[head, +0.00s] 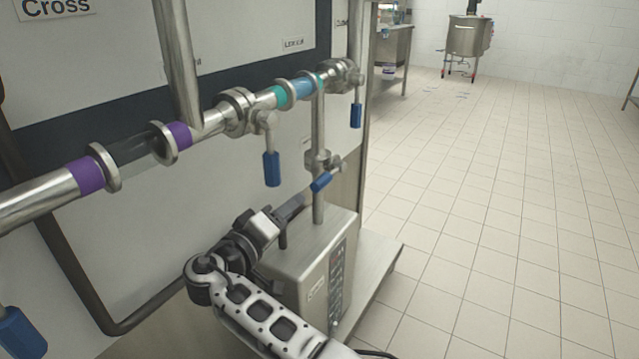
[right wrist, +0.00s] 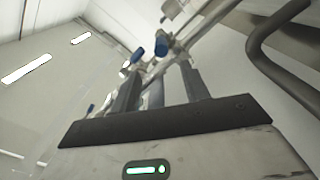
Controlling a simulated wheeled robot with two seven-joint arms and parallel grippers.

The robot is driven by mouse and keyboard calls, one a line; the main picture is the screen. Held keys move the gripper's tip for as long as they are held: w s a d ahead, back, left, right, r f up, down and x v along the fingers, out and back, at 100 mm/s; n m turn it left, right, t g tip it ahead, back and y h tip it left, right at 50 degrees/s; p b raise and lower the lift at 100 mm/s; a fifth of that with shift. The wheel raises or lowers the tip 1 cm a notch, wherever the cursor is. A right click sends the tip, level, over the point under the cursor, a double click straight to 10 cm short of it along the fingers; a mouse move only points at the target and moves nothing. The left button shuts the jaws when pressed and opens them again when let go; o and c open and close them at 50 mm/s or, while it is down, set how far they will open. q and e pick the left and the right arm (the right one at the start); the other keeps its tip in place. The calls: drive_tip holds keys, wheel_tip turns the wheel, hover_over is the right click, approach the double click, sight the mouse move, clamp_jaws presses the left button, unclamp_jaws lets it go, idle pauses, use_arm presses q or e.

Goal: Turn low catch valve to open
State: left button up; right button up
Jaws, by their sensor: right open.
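A small valve with a blue handle (head: 321,181) sits low on the thin vertical pipe (head: 318,207) that runs down to a steel box. Its handle is tilted. I take it as the low catch valve; no label on it is readable. My right gripper (head: 291,207) is just left of and below this handle, pointing toward the vertical pipe, and does not appear to touch the handle. In the right wrist view its two fingers (right wrist: 160,85) stand apart, with nothing clearly held; blue handles show beyond them. My left gripper is out of view.
Two other blue handles (head: 271,168) (head: 356,115) hang from the main steel pipe above. Another blue handle (head: 20,332) is at lower left. The steel box (head: 304,262) with a control panel stands below the gripper. Tiled floor (head: 500,200) at right is clear.

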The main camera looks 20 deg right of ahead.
sight(322, 188)
drive_tip(key=b+x, duration=0.1)
drive_tip(key=x, duration=1.1)
drive_tip(key=shift+w+d, duration=0.2)
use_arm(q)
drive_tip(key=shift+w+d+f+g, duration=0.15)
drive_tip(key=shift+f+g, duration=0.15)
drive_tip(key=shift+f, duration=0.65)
